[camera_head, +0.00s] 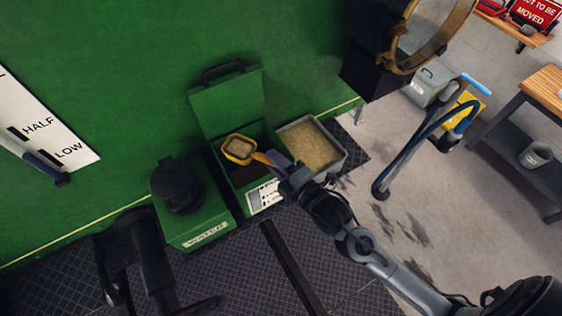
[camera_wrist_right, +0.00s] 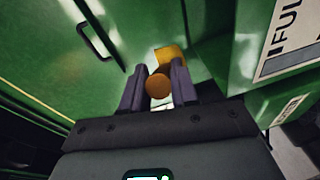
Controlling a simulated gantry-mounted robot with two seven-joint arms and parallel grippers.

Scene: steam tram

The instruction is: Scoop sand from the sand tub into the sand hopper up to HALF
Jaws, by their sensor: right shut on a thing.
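The yellow scoop (camera_head: 230,157) holds sand and is over the open green sand hopper (camera_head: 222,167), whose inside looks dark. My right gripper (camera_head: 278,166) is shut on the scoop's orange handle. In the right wrist view the fingers (camera_wrist_right: 159,88) close on the round orange handle end (camera_wrist_right: 158,86), with the yellow scoop (camera_wrist_right: 170,54) beyond. The hopper's front carries a white level plate (camera_head: 264,196). The grey sand tub (camera_head: 343,160), with sand in it, stands just right of the hopper. The sand level inside the hopper is unclear.
The hopper's lid (camera_head: 226,103) stands open behind it. A green box marked WATER (camera_head: 206,231) with a black top stands left. A blue-hosed stand (camera_head: 381,184) is right of the tub. A dark form fills the lower left.

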